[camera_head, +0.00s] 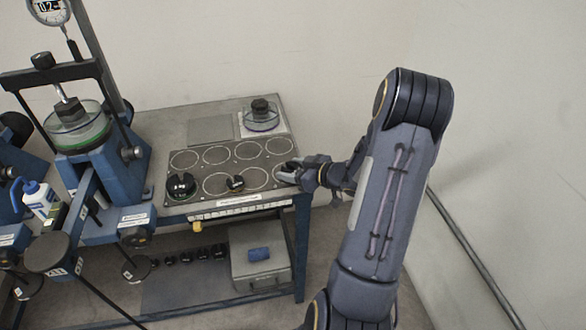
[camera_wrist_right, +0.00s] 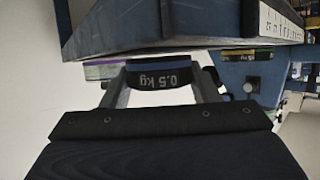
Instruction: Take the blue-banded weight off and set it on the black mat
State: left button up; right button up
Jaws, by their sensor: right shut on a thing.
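My right gripper (camera_head: 287,171) is at the right end of the black mat (camera_head: 203,172), over the rightmost ring of its near row. In the right wrist view my right gripper (camera_wrist_right: 163,92) is shut on a dark weight (camera_wrist_right: 160,76). The weight is marked 0.5 kg, and a thin blue band shows along its edge. In the head view the fingers mostly hide this weight. I cannot tell whether it touches the mat. My left gripper is not in view.
The far row of rings is empty. A glass dish (camera_head: 261,115) stands behind the mat. The blue lever frame (camera_head: 100,160) with hanging weights (camera_head: 135,268) is at left.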

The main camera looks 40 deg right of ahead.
jog(key=shift+f, duration=0.1)
jog(key=o, duration=1.2)
jog(key=v, duration=0.8)
jog(key=w+a+r+m+g+h, duration=0.1)
jog(key=a+r+m+h, duration=0.15)
jog(key=r, duration=0.25)
jog(key=w+a+r+m+g+h, duration=0.1)
jog(key=r+m+h, duration=0.15)
jog(key=r, duration=0.25)
jog(key=s+a+g+y, duration=0.2)
jog(key=s+a, duration=0.5)
jog(key=a, duration=0.4)
jog(key=s+a+n+g+y, duration=0.1)
jog(key=s+a+g+y, duration=0.2)
jog(key=s+a, duration=0.5)
jog(key=a+f+y, duration=0.1)
jog(key=a, duration=0.2)
jog(key=shift+s+a+n+y, duration=0.15)
jog(key=shift+a+n+y, duration=0.15)
jog(key=shift+a+y, duration=0.1)
